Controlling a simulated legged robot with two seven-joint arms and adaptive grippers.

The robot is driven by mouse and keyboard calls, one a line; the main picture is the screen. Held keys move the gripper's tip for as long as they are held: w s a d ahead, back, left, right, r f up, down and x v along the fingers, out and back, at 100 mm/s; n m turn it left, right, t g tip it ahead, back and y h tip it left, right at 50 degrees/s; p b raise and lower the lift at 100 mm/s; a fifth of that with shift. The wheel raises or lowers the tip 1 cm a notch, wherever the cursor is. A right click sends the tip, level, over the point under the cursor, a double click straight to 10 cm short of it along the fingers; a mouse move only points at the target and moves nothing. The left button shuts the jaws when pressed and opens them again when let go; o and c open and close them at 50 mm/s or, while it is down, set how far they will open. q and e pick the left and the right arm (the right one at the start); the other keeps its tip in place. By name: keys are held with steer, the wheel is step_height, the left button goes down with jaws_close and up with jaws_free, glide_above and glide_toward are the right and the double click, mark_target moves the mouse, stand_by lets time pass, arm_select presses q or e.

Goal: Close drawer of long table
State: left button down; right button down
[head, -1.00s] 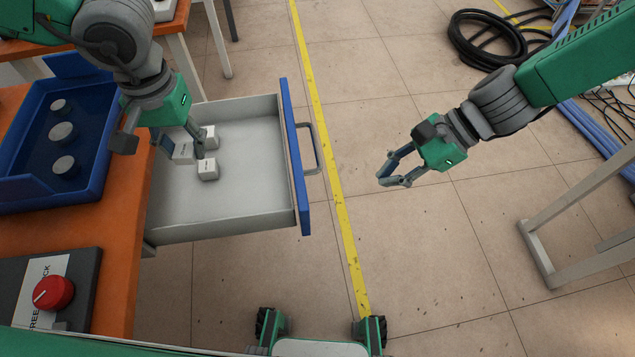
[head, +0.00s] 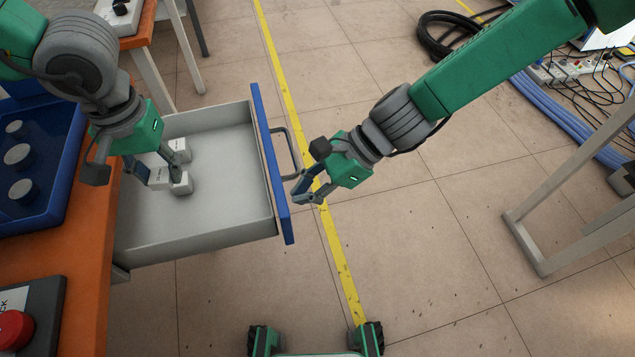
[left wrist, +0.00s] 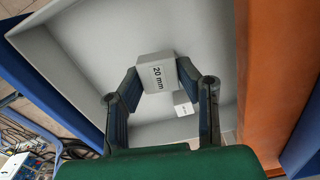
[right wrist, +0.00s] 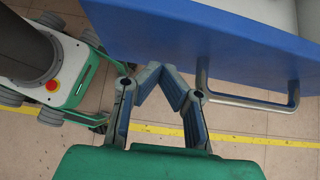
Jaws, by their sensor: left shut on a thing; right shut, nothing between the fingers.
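The long table (head: 85,290) has an orange top at left. Its drawer (head: 225,145) is pulled out, with a blue front panel (head: 272,165) and a grey bar handle (head: 290,152). My left gripper (head: 158,178) reaches into the drawer, shut on a white block (left wrist: 157,75) marked "20 mm". Other white blocks (head: 181,146) lie beside it in the drawer. My right gripper (head: 300,196) is shut and empty, just outside the front panel near the handle. In the right wrist view the blue panel (right wrist: 200,30) and handle (right wrist: 255,103) are close beyond its fingertips.
A blue tray (head: 45,205) with round grey pieces sits on the table. A red knob (head: 14,328) is at lower left. A grey metal frame (head: 530,245) stands at right. Black hose and blue cables lie at upper right.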

arm_select(q)
steer(key=shift+f, duration=0.1)
arm_select(e)
steer(key=shift+s+a, duration=0.15)
steer(key=shift+a, duration=0.3)
